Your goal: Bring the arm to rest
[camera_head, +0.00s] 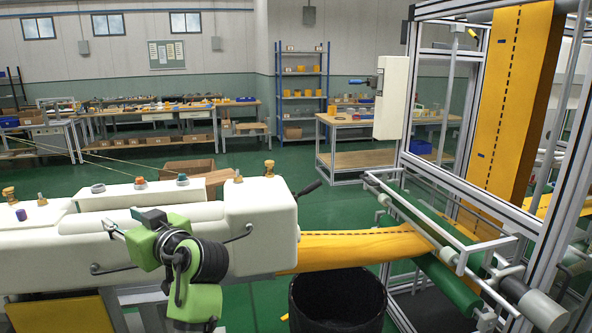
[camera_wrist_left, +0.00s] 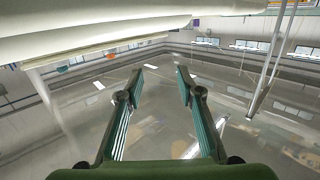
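My left arm, green and black, stands in front of the cream machine (camera_head: 265,215) in the head view. My left gripper (camera_head: 115,230) shows small at its left end, in front of the machine's body. In the left wrist view my left gripper (camera_wrist_left: 160,73) is open, with its two fingers apart and nothing between them. The yellow felt tube (camera_head: 360,244) with a dashed dark line runs from the machine to the green rollers, clear of my left gripper. My right gripper is not in view.
A black bin (camera_head: 337,300) stands below the felt. A metal frame (camera_head: 405,140) with hanging yellow felt (camera_head: 505,100) and a green roller (camera_head: 445,280) is at the right. Workbenches (camera_head: 150,115) and a blue shelf (camera_head: 302,95) stand far back. Green floor between is mostly clear.

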